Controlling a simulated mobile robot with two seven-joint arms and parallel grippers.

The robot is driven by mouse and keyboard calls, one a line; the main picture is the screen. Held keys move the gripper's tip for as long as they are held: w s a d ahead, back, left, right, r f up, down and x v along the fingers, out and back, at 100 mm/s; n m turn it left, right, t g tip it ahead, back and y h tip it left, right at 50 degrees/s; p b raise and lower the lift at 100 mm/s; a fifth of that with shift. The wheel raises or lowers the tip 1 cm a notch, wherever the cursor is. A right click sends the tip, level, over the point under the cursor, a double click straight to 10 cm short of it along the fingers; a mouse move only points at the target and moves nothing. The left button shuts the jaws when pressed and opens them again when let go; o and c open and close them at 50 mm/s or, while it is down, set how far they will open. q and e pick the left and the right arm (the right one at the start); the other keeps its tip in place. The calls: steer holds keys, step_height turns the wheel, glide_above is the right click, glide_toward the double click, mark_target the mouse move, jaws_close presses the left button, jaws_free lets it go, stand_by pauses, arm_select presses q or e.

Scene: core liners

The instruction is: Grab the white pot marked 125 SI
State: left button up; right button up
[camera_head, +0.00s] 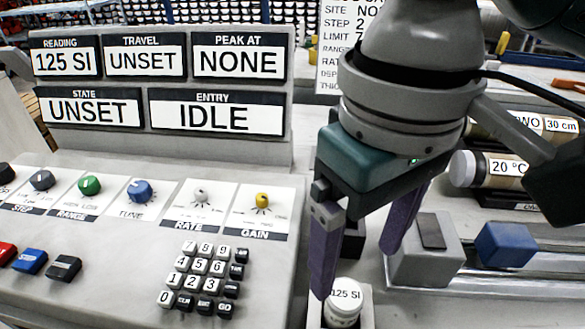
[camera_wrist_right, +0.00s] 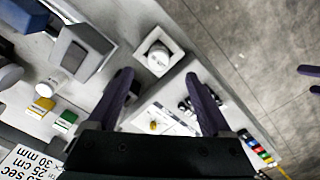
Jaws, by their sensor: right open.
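The white pot marked 125 SI (camera_head: 343,302) stands upright in a grey square holder (camera_head: 368,312) at the bottom of the head view. In the right wrist view the pot (camera_wrist_right: 157,58) shows from above. My right gripper (camera_head: 355,270) is open and empty, with its purple fingers pointing down above the pot. In the head view one fingertip overlaps the pot's left side; I cannot tell if they touch. In the wrist view the pot lies just beyond the gap between the fingertips (camera_wrist_right: 158,76). Two purple tips at that view's right edge look like my left gripper (camera_wrist_right: 312,80); their state is unclear.
A grey console (camera_head: 130,255) with knobs and a keypad fills the left; its display panel reads 125 SI and IDLE. To the right are a grey block (camera_head: 425,262), a blue block (camera_head: 507,244) on a rail, and a cylinder marked 20 °C (camera_head: 485,169).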

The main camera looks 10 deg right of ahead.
mark_target(346, 294)
step_height(346, 294, down, 4)
steer(key=shift+f+b, duration=0.2)
steer(key=shift+b, duration=0.15)
steer(key=f, duration=0.1)
steer(key=f+b, duration=0.1)
steer(key=f, duration=0.3)
steer(key=shift+w+f, duration=0.1)
steer(key=shift+w, duration=0.15)
steer(key=shift+c, duration=0.2)
jaws_close()
